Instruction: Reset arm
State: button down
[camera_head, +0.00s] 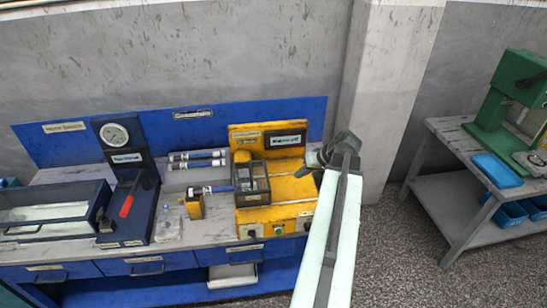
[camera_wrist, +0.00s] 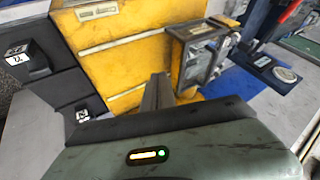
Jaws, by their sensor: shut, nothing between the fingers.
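My gripper (camera_head: 323,155) is at the end of my raised pale arm (camera_head: 330,240), in front of the right edge of the yellow machine in the head view. In the wrist view my gripper (camera_wrist: 158,92) shows as dark fingers pressed together, with nothing between them. The yellow machine (camera_head: 290,190) stands on the bench, with a clear-sided box (camera_head: 250,180) at its front left. In the wrist view the yellow machine (camera_wrist: 130,45) fills the top middle, and the clear-sided box (camera_wrist: 197,60) is to the right of my fingers.
The blue workbench (camera_head: 160,265) holds a gauge stand (camera_head: 125,150) with a red lever (camera_head: 127,206), a dark tank (camera_head: 50,212) and several cylinders (camera_head: 197,160). A pillar (camera_head: 385,90) stands behind my arm. At right, a grey table (camera_head: 445,135) carries a green press (camera_head: 510,95) and a blue tray (camera_head: 495,168).

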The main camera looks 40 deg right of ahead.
jog(key=w+a+f+n+g+b, duration=0.15)
jog(key=w+a, duration=0.25)
jog(key=a, duration=0.4)
jog(key=w+a+f+n+g, duration=0.15)
jog(key=w+a, duration=0.25)
jog(key=a, duration=0.4)
jog(key=w+a+f+g+b, duration=0.1)
jog(key=w+a+f, duration=0.2)
jog(key=a, duration=0.4)
jog(key=a+f+n+g+h+b, duration=0.1)
jog(key=a+f+n+g+h, duration=0.1)
jog(key=a, duration=2.1)
jog(key=shift+w+a+f+n+g+b, duration=0.25)
jog(key=shift+w+f+n+g+b, duration=0.15)
jog(key=shift+f+g, duration=0.2)
jog(key=shift+d, duration=0.1)
